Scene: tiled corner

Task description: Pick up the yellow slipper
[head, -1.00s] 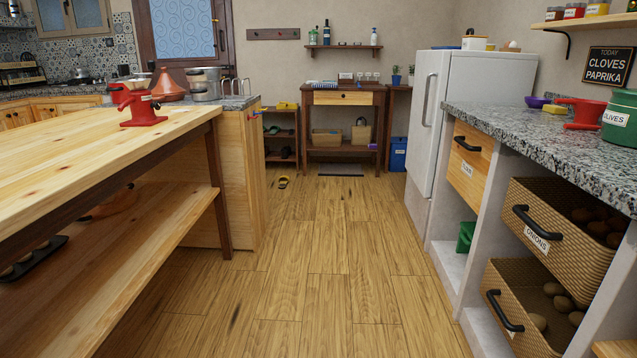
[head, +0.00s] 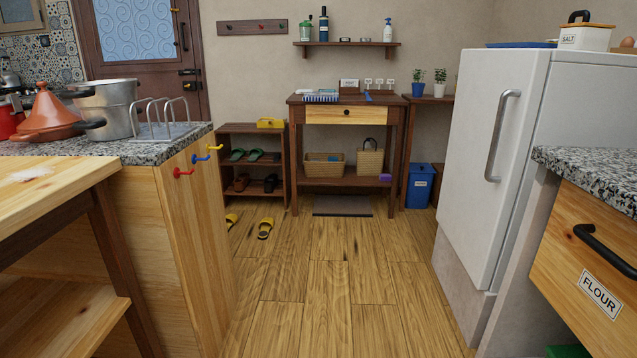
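A yellow slipper (head: 265,228) with dark markings lies on the wooden floor in front of the shoe rack. A second yellow slipper (head: 232,220) lies to its left, partly hidden behind the end of the wooden counter. Both are some way ahead of me. Neither of my grippers shows in the head view.
The shoe rack (head: 254,170) holds green and dark footwear, with a yellow object (head: 270,123) on top. The counter (head: 190,240) with coloured hooks stands at left, the fridge (head: 500,160) and flour drawer (head: 590,280) at right. The floor (head: 340,290) between is clear.

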